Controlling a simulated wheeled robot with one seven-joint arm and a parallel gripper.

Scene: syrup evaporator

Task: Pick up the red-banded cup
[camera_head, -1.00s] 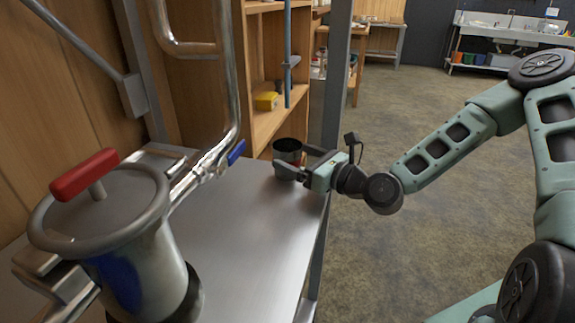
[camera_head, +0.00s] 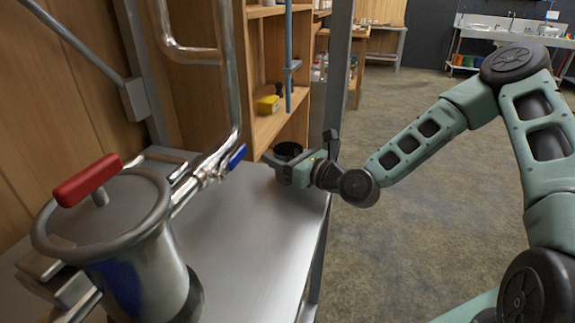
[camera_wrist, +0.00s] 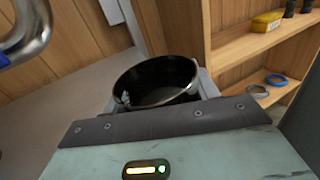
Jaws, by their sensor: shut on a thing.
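The cup (camera_head: 288,149) is at the far end of the steel table, its dark rim and inside showing above my gripper (camera_head: 286,168). In the wrist view the cup (camera_wrist: 157,83) shows its black, empty-looking inside, with my gripper's fingers (camera_wrist: 160,100) on either side of it. My gripper is shut on the cup. The red band is hidden by the gripper in both current views. I cannot tell whether the cup's base touches the table.
A steel canister (camera_head: 133,255) with a red-handled lid (camera_head: 86,180) stands at the near left. A pipe with a blue-handled valve (camera_head: 237,157) rises behind it. Shelves (camera_head: 270,125) and a grey post (camera_head: 334,85) stand close to the cup. The steel table (camera_head: 245,235) is clear in the middle.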

